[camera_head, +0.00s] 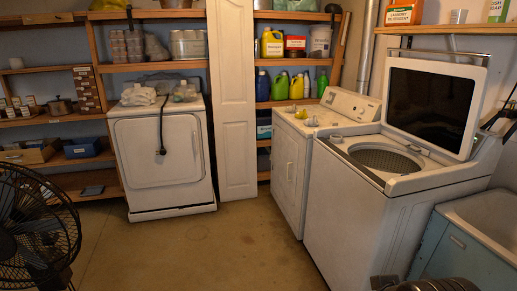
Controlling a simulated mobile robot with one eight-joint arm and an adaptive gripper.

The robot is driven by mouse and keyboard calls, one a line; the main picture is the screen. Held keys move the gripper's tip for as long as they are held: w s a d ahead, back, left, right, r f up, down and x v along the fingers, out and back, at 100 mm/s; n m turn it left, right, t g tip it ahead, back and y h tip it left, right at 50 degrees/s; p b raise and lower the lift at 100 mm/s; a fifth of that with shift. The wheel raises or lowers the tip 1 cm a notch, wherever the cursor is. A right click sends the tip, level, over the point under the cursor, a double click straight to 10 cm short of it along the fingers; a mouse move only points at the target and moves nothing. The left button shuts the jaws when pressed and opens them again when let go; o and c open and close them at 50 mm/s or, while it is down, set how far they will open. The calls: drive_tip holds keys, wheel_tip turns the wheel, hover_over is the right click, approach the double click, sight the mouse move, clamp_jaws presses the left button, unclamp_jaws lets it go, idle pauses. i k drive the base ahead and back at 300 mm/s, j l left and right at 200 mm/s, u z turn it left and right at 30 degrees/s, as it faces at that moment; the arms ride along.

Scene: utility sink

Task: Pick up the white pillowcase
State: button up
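A crumpled white cloth-like bundle (138,94) lies on top of the white front-loading machine (160,150) at the back left. It may be the white pillowcase, but it is too small to be sure. No other clear white cloth shows. My gripper is not recognisable in the head view. A dark rounded part (428,284) shows at the bottom edge, cut off by the frame; I cannot tell what it is.
A top-loading washer (345,225) stands at right with its lid (432,105) raised. A light blue sink cabinet (462,258) is at lower right. A black fan (35,225) stands at lower left. The middle floor (200,255) is clear. Wooden shelves (150,67) line the back wall.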

sight(309, 122)
drive_tip(key=i+j+u, duration=0.15)
drive_tip(key=i, duration=0.95)
drive_tip(key=i+j+u, duration=0.15)
drive_tip(key=i, duration=1)
drive_tip(key=i+l+z, duration=0.15)
drive_tip(key=i+z, duration=1)
drive_tip(key=i+j+z, duration=0.35)
drive_tip(key=l, duration=0.1)
